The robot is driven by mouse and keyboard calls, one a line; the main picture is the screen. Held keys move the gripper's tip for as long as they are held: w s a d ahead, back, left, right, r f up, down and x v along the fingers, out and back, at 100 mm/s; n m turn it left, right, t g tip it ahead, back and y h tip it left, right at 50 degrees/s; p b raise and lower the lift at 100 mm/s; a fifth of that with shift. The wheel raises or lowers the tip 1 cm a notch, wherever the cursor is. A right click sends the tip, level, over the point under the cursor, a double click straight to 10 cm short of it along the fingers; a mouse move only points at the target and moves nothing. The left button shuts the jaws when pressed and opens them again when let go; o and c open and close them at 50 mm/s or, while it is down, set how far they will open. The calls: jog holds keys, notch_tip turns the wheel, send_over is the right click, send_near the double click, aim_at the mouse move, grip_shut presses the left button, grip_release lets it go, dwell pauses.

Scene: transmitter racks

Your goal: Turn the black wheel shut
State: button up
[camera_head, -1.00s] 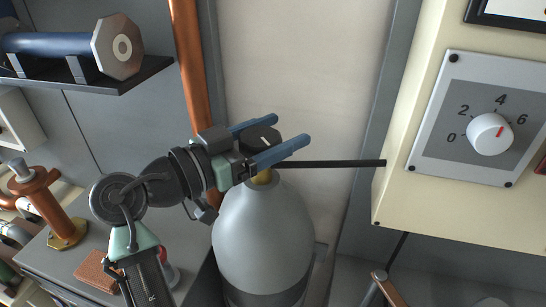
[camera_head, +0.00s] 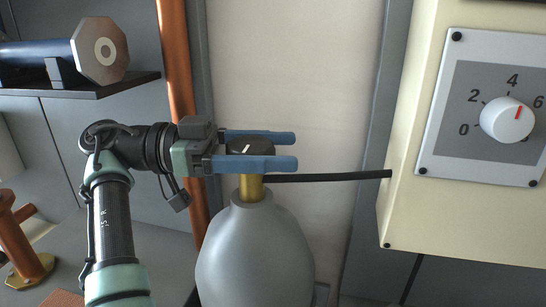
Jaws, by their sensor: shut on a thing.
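The black wheel (camera_head: 250,147) sits on a brass valve stem (camera_head: 251,188) at the top of a grey gas cylinder (camera_head: 255,250). A short white mark shows on the wheel's top face. My gripper (camera_head: 268,149) reaches in from the left, level, with one blue finger on the far side of the wheel and one on the near side. It is shut on the wheel. The near finger hides the wheel's lower front edge.
A black hose (camera_head: 330,177) runs right from the valve to a cream cabinet (camera_head: 400,215). The cabinet carries a white dial knob (camera_head: 507,120) with a red mark. A copper pipe (camera_head: 178,90) stands behind my arm. A shelf (camera_head: 110,86) at upper left holds a blue cylinder with an octagonal end.

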jog(key=shift+s+m+g, duration=0.1)
jog(key=shift+m+g, duration=0.3)
jog(key=shift+g, duration=0.3)
jog(key=o, duration=1.2)
jog(key=shift+o, duration=0.2)
